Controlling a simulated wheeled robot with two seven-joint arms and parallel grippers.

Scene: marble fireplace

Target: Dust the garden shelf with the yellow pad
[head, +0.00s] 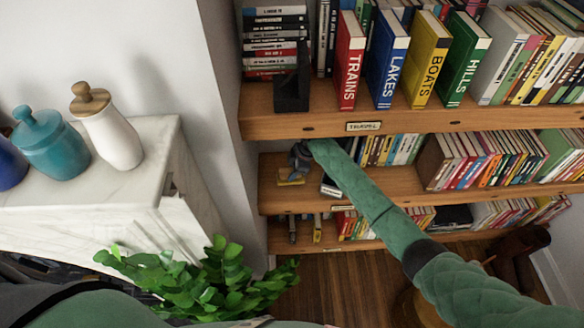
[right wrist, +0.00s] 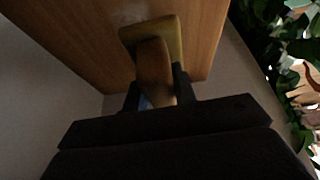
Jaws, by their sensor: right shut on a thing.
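The yellow pad (head: 291,178) is at the left end of the middle wooden shelf (head: 275,203). Its label is too small to read, so I cannot tell which shelf is the garden one. My right gripper (head: 299,158) reaches in there from the right. In the right wrist view the gripper (right wrist: 157,88) is shut on the pad's brown handle (right wrist: 153,65). The yellow pad's face (right wrist: 151,32) appears to lie against the wooden board (right wrist: 80,30). My left gripper is not in view.
The top shelf (head: 290,128), labelled TRAVEL, holds books and a black bookend (head: 291,88) above my gripper. Books (head: 395,150) stand to the right on the middle shelf. A marble mantel (head: 100,190) with jars and a green plant (head: 215,280) are to the left.

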